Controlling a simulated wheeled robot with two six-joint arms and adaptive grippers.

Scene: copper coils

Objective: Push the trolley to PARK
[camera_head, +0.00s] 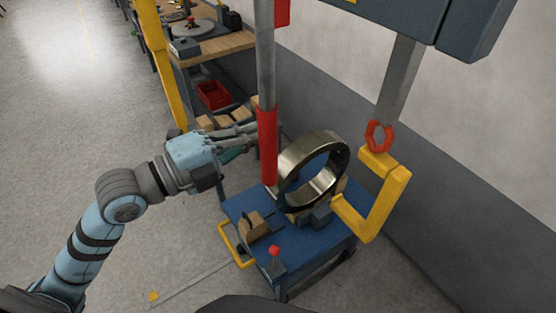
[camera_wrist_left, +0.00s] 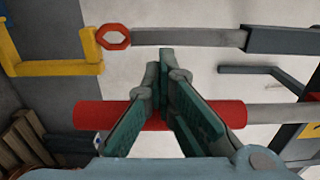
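The trolley (camera_head: 300,262) has a blue top and a yellow handle (camera_head: 232,245) low on its left side. A shiny metal coil ring (camera_head: 290,165) stands upright on it. My left gripper (camera_head: 254,132) is above the trolley's far left side, beside the red sleeve (camera_head: 268,150) of a hanging grey pole. In the left wrist view its green-padded fingers (camera_wrist_left: 163,85) are apart, with the red sleeve (camera_wrist_left: 95,115) crossing behind or between them; I cannot tell which. It is away from the yellow handle. My right gripper is out of view. No PARK sign is legible.
A yellow C-hook (camera_head: 385,195) hangs by a red link (camera_head: 379,136) near the coil's right side. A workbench (camera_head: 215,45) with a red bin (camera_head: 213,95) stands behind. A grey wall is at right. The floor at left is clear.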

